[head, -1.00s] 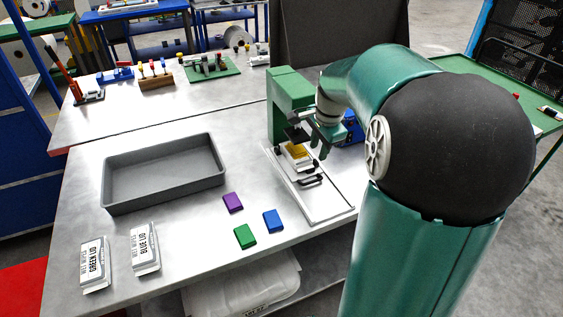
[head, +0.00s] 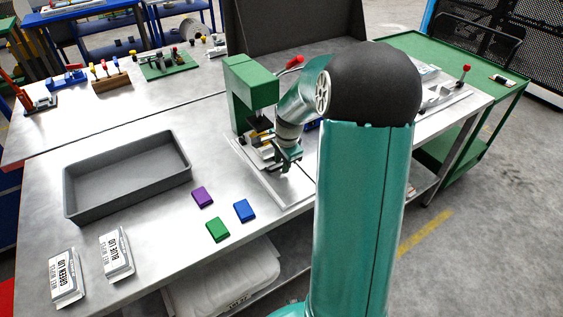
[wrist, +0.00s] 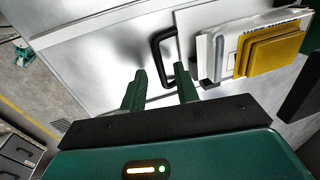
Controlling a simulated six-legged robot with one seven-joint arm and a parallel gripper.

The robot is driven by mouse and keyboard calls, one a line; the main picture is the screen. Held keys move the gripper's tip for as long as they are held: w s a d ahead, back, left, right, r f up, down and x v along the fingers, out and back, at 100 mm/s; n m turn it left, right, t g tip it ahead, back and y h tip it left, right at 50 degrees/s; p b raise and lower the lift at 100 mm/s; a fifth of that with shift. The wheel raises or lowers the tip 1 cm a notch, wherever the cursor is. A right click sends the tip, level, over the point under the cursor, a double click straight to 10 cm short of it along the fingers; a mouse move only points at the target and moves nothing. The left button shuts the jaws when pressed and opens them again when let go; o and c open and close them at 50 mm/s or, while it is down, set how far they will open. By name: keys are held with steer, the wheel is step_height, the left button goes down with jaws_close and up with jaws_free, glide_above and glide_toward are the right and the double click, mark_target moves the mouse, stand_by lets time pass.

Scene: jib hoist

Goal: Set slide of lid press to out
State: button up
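The lid press (head: 245,95) is a green frame on a pale base plate (head: 270,190) on the steel table. Its slide carries a white nest (wrist: 228,50) with a yellow block (wrist: 268,50) on it. In the head view the nest is close to the press head and partly hidden by my arm. A black U-shaped handle (wrist: 157,55) stands at the slide's front. My gripper (wrist: 160,70) is open at the handle, its fingers apart. The handle's bar appears between the fingertips; contact cannot be told. My gripper also shows in the head view (head: 286,160).
A grey tray (head: 70,195) stands left. Purple (head: 202,196), green (head: 217,229) and blue (head: 244,210) blocks lie in front of the press. Two labelled lid packs (head: 115,252) lie at the front left. The base plate's front end is clear.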

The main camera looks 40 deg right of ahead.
steer(key=shift+w+a+f, duration=0.1)
steer(key=shift+f, duration=0.15)
steer(key=shift+c, duration=0.4)
jaws_close()
